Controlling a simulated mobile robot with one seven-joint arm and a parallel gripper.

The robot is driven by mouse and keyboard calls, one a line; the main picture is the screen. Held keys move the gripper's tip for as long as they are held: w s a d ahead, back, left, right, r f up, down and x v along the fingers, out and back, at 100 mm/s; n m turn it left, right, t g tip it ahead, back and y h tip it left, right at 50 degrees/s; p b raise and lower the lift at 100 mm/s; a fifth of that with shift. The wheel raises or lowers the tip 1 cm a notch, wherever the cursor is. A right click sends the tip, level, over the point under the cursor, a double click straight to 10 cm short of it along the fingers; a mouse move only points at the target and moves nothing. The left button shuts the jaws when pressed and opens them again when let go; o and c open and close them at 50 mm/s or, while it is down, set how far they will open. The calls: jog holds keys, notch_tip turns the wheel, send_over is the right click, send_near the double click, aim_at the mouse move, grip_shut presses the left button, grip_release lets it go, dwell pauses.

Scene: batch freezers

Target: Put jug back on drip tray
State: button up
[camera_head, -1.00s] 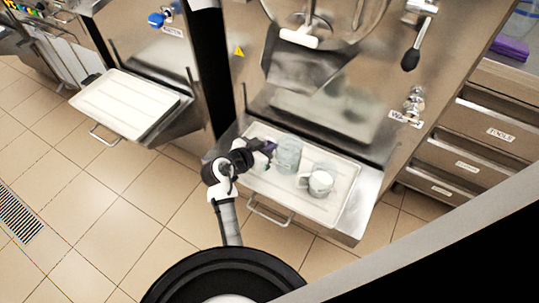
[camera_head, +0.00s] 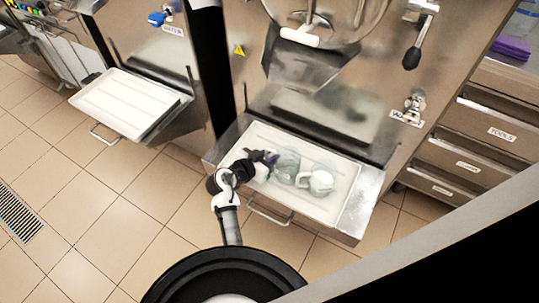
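A clear, greenish jug (camera_head: 287,167) is at the middle of the white drip tray (camera_head: 262,133), under the spout of the right-hand machine. My gripper (camera_head: 272,160) is at the jug's left side, its dark fingers with a purple patch against the jug. It looks shut on the jug, though the fingertips are small and partly hidden. Whether the jug's base touches the tray is unclear.
The steel machine front with its spout (camera_head: 300,38) rises behind the tray. A steel handle (camera_head: 270,211) runs along the tray's front. Another machine has an empty white tray (camera_head: 125,100) at left. Drawers (camera_head: 485,135) stand at right. The tray's right end is clear.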

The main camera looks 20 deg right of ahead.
jog(key=shift+o, duration=0.8)
jog(key=shift+r, duration=0.25)
jog(key=b+v, duration=0.1)
jog(key=v, duration=1.1)
